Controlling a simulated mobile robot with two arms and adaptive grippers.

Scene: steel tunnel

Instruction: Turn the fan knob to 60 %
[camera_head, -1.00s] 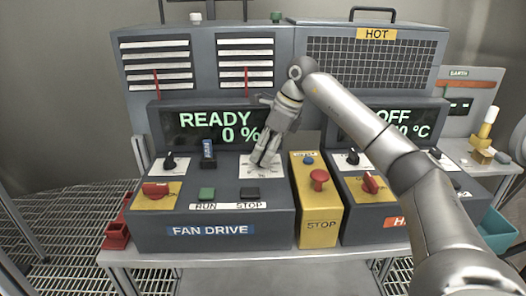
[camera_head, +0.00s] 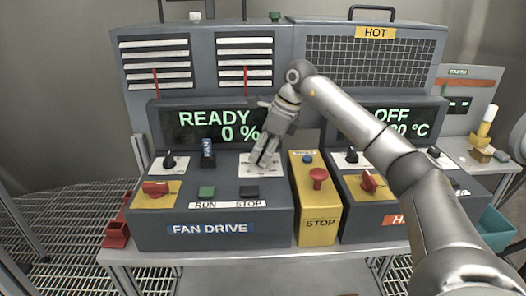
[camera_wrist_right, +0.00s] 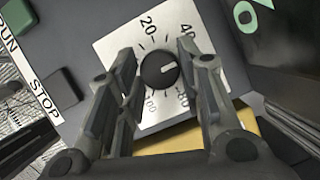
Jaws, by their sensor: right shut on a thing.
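The fan knob (camera_wrist_right: 158,70) is a round black knob on a white square dial plate (camera_wrist_right: 110,45) with printed numbers; 20 and 40 are readable, and others are partly covered by my fingers. A pale mark on the knob points to the right in the wrist view. My right gripper (camera_head: 262,165) reaches down over this plate and its two fingers are shut on the knob, one on each side. The fan display (camera_head: 215,127) reads READY and 0 %. My left gripper is not in view.
On the FAN DRIVE box are a red switch (camera_head: 156,188), a small black knob (camera_head: 169,161), a blue-tagged part (camera_head: 208,150), a green RUN button (camera_head: 207,191) and a black STOP button (camera_head: 249,191). A yellow box with a red STOP button (camera_head: 318,178) stands close to the right.

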